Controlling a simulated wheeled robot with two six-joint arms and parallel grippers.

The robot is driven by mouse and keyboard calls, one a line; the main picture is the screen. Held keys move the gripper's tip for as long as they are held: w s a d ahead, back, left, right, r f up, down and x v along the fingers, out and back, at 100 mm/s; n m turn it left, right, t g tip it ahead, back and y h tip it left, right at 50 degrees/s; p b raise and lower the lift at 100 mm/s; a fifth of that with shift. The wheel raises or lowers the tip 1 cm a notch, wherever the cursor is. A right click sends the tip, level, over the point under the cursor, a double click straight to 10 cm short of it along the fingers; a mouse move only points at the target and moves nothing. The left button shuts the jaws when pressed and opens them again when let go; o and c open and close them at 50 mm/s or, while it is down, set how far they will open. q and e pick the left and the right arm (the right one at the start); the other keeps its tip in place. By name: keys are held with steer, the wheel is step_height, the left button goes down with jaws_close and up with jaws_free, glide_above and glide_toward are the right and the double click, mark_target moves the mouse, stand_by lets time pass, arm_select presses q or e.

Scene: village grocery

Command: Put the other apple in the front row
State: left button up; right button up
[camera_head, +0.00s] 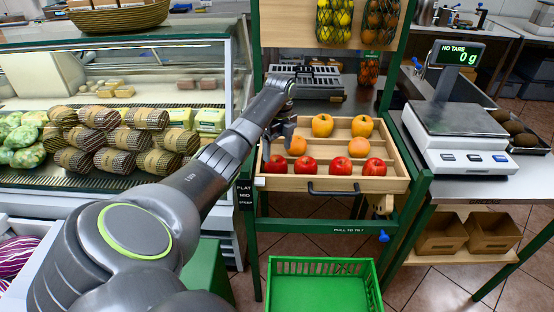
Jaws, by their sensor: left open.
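A wooden sorting tray (320,185) with a black handle has three rows of produce. Several red apples stand in the front row: the leftmost apple (276,164), a second (308,165), a third (341,166) and the rightmost (374,167). The middle row has two orange round fruits, a left one (297,145) and a right one (360,147). Two yellow-orange fruits (322,125) (362,126) sit in the back row. My left gripper (280,140) is open and empty over the tray's left side, beside the left orange fruit. My right gripper is not in view.
A green crate (320,262) stands below the tray. A scale (458,130) reading 0 g is on the right counter. Net bags of fruit (334,20) hang above.

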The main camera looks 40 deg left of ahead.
mark_target(279, 159)
arm_select(q)
step_height(279, 159, up, 7)
steer(key=p, duration=0.2)
steer(key=shift+w, duration=0.2)
stand_by(0.4)
